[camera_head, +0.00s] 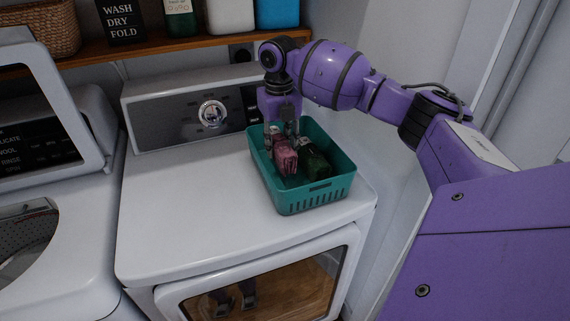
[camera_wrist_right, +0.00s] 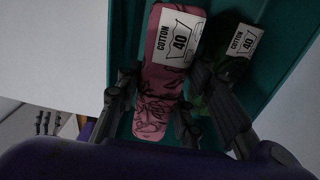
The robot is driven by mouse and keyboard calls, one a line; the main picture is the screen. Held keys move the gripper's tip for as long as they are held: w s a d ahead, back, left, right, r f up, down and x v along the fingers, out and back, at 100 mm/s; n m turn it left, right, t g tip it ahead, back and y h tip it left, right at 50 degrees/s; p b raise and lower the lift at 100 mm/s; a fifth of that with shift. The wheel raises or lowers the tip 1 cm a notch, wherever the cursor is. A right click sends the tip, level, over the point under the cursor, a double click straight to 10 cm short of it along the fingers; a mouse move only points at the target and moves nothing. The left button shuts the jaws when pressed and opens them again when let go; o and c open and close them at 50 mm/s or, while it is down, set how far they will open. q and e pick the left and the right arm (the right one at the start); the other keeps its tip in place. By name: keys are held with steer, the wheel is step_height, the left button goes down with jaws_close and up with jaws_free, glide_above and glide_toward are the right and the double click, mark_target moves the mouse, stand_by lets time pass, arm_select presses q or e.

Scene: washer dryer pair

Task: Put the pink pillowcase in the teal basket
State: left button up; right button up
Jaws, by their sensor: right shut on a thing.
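The pink pillowcase (camera_head: 284,158) is a folded pink bundle inside the teal basket (camera_head: 315,193). My right gripper (camera_head: 282,140) reaches down into the basket from above and is shut on the pillowcase. In the right wrist view the pillowcase (camera_wrist_right: 157,85) shows dark line patterns and a white "COTTON 40" label, between the two dark fingers (camera_wrist_right: 158,105). Whether it touches the basket floor cannot be told.
A dark green folded cloth (camera_head: 314,160) with a similar label lies in the basket, right of the pillowcase. The basket stands on the white dryer (camera_head: 200,225), near its back right. The dryer top left of it is clear. A wooden shelf (camera_head: 185,43) with containers runs above the back.

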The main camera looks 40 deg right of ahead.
mark_target(280, 139)
steer(key=shift+f, duration=3.1)
steer(key=shift+f, duration=0.2)
steer(key=o, duration=1.2)
steer(key=shift+r, duration=0.1)
step_height(280, 139, up, 12)
steer(key=shift+r, duration=0.1)
